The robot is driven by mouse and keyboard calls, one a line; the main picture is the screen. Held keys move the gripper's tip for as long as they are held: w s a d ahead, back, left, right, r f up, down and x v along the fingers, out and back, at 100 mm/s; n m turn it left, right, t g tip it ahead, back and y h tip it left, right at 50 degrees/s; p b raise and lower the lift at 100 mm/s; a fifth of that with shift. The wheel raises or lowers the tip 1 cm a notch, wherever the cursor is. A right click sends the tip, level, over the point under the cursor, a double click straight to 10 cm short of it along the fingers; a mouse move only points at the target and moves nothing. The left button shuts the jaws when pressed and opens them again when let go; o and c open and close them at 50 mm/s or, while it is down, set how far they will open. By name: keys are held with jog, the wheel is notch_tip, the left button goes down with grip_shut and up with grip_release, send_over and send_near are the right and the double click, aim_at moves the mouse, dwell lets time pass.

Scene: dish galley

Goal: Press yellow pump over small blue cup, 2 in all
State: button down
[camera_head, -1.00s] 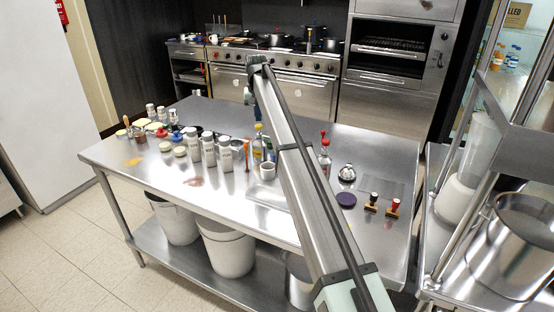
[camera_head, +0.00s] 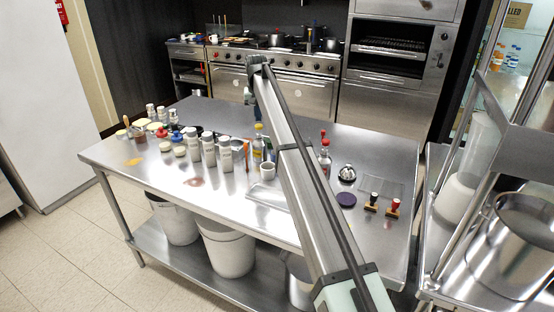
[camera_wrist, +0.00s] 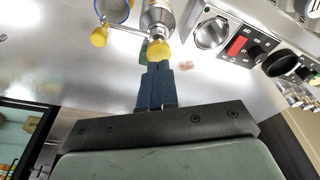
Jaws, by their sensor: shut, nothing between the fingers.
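In the head view a bottle with a yellow pump top (camera_head: 258,127) stands on the steel table, left of my arm. In the wrist view the yellow pump top (camera_wrist: 158,50) sits on a shiny bottle. My gripper (camera_wrist: 158,68) has its dark blue fingers together, empty, with their tips right at the yellow top; I cannot tell whether they touch. A small cup with a blue rim (camera_wrist: 128,12) shows at the wrist view's top edge, left of the bottle, with another yellow piece (camera_wrist: 99,36) near it. A white cup (camera_head: 267,171) stands in front of the bottle in the head view.
Several white shakers (camera_head: 209,151) stand left of the bottle. Red-topped bottles (camera_head: 324,157) and two stamps (camera_head: 391,208) are to the right, partly past my arm. A shallow tray (camera_head: 265,195) lies in front. The table's back left is clear.

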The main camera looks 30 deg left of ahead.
jog(key=shift+f, duration=0.35)
dwell(0.6)
jog(key=shift+f, duration=1.1)
jog(key=shift+r, duration=1.4)
jog(key=shift+f, duration=0.5)
jog(key=shift+f, duration=0.9)
jog(key=shift+r, duration=1.4)
